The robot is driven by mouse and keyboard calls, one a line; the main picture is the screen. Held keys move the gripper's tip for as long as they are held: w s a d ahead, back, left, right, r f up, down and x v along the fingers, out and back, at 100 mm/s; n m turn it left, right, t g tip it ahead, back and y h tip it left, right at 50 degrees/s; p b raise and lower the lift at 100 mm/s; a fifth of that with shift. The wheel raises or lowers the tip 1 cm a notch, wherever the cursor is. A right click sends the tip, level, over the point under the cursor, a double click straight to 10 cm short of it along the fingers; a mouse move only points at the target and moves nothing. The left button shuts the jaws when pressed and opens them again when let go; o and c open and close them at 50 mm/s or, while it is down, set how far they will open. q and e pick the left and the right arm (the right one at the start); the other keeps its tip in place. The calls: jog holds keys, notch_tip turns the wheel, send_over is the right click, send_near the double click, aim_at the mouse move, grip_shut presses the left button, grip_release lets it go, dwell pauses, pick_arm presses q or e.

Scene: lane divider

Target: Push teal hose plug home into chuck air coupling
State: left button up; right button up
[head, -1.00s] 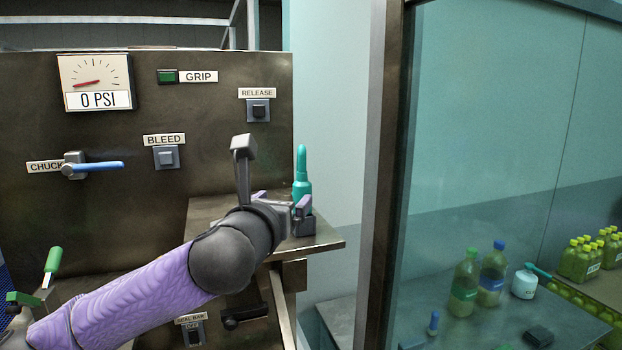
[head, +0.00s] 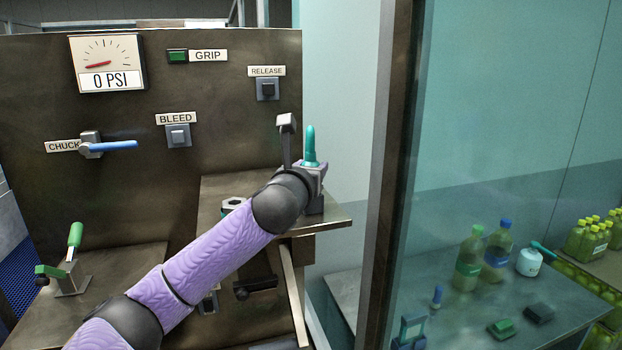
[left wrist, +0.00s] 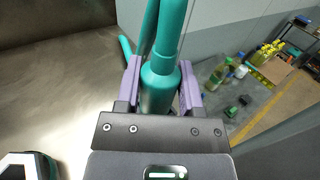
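The teal hose plug (head: 310,148) stands upright at the right end of the raised metal shelf (head: 335,219), over a grey block (head: 314,203). My left gripper (head: 308,170) is around its body; in the left wrist view the purple fingers (left wrist: 160,88) lie against both sides of the plug (left wrist: 159,82) and look shut on it. A teal hose (left wrist: 126,45) shows behind it. A grey hexagonal fitting with some teal (head: 233,205) sits on the shelf left of my gripper, partly behind my arm; I cannot tell whether it is the coupling. My right gripper is out of view.
The upright panel behind carries a gauge at 0 PSI (head: 107,64), a blue-handled CHUCK lever (head: 112,146), and BLEED (head: 178,136) and RELEASE (head: 267,88) switches. A green-handled clamp (head: 72,262) stands lower left. A framed glass pane (head: 390,180) is at right.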

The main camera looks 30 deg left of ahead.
pick_arm(q)
grip_shut()
notch_tip(320, 180, up, 10)
jog(key=shift+r+p, duration=0.1)
jog(key=shift+p, duration=0.65)
notch_tip(320, 180, up, 5)
jog(key=p, duration=0.7)
jog(key=shift+r, duration=0.2)
jog(key=shift+d, duration=0.15)
